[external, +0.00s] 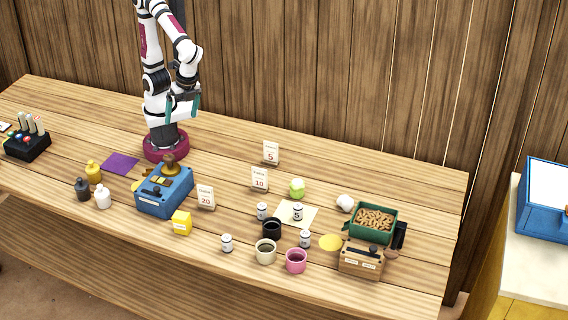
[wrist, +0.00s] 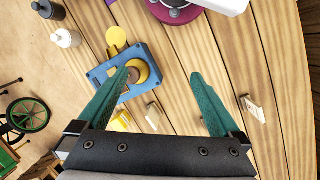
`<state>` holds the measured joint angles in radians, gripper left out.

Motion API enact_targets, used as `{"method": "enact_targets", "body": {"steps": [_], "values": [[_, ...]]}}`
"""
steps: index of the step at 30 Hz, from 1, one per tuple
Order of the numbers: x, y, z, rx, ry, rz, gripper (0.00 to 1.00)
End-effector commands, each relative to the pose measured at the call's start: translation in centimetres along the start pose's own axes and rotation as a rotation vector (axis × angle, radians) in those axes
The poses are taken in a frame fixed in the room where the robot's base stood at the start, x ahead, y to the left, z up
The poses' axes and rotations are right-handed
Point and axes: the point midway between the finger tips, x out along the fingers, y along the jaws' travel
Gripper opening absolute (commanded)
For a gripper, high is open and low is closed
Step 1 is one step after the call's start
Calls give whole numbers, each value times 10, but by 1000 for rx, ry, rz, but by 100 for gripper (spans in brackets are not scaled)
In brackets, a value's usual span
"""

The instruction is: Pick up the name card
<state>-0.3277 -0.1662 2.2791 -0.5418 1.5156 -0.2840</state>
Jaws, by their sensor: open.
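Three small white standing cards are in the external view, each with a red number under tiny unreadable print: a 20 card (external: 206,197) right of the blue box, a 10 card (external: 259,180) and a 5 card (external: 271,153) further back. I cannot tell which is the name card. My gripper (external: 182,108) is open and empty, high above the table near my base, apart from all the cards. In the wrist view, its teal fingers (wrist: 158,75) are spread wide, with one pale card (wrist: 152,115) between them and another (wrist: 253,108) to the right.
A blue box (external: 165,190) with a brown-handled stamp stands in front of my base, a yellow cube (external: 181,222) beside it. Cups, small jars, a green tray (external: 390,238) of nuts and a wooden box (external: 361,260) crowd the right. The back edge is mostly clear.

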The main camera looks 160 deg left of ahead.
Motion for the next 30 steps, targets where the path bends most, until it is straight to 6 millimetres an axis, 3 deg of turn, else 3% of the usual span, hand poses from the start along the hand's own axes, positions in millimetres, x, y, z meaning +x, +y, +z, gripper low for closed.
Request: {"method": "enact_targets", "body": {"steps": [1, 4, 7, 9, 12, 15, 17, 24, 30], "values": [[-2, -12, -28, -255, -60, 141, 100], [-2, -56, -88, -758, -166, 457, 100], [11, -128, -132, -1182, -268, 782, 100], [25, -180, -146, -1401, -327, 988, 100], [44, -236, -151, -1595, -385, 1211, 100], [55, -263, -149, -1681, -415, 1327, 100], [59, -264, -152, -1696, -423, 1350, 100], [81, -216, -191, -1696, -427, 1350, 100], [93, -192, -211, -1697, -422, 1349, 100]]}}
